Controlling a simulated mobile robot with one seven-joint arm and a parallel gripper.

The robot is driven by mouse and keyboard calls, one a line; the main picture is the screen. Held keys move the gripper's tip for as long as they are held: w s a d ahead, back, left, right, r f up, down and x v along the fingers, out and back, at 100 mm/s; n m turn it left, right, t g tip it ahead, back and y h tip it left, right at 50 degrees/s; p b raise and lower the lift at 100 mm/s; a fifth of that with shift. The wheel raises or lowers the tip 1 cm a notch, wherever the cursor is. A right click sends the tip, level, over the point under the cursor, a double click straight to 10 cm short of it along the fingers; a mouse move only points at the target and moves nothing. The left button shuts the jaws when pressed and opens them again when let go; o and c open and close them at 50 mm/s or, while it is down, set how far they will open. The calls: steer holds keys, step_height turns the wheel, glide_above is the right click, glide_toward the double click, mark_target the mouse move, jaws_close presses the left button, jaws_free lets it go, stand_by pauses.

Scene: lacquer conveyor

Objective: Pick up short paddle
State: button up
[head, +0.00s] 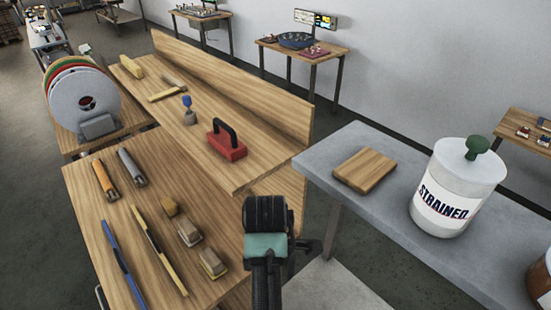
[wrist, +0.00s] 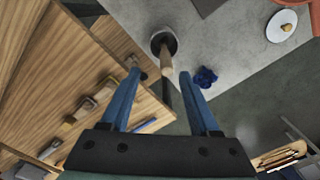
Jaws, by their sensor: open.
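A wooden handle (wrist: 166,62) stands up out of a dark round cup (wrist: 159,38) in the wrist view; I cannot tell whether it is the short paddle, and its lower end is hidden. My gripper (wrist: 160,72) is open, its two blue fingers apart, one each side of the handle's line; no contact is clear. In the head view a long blue stick (head: 124,265) and a long yellowish stick (head: 158,250) lie on the wooden bench (head: 85,215), left of my arm. No other clear short paddle shows.
Several brushes or blocks (head: 188,232) lie near the bench's right edge. A grey bench (head: 335,185) at the right bears a wooden board (head: 365,170) and a white pot (head: 457,185) labelled STRAINED. A blue lump (wrist: 206,77) shows right of the handle.

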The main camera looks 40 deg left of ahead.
steer(key=f+b, duration=0.4)
steer(key=f, duration=0.1)
steer(key=f+b, duration=0.2)
steer(key=shift+s+f+b, duration=0.15)
steer(key=shift+s+b, duration=0.1)
steer(key=shift+b, duration=0.1)
steer(key=shift+s+f+b, duration=0.15)
steer(key=shift+f+b, duration=0.3)
steer(key=shift+f, duration=0.1)
steer(key=shift+s+f+b, duration=0.15)
steer(key=shift+f+b, duration=0.3)
steer(key=shift+f, duration=0.05)
steer(key=shift+s+d+f+p, duration=0.15)
steer(key=shift+s+f+p, duration=0.1)
steer(key=shift+p, duration=0.65)
steer(key=shift+w+f, duration=0.1)
steer(key=shift+f, duration=1.15)
jaws_close()
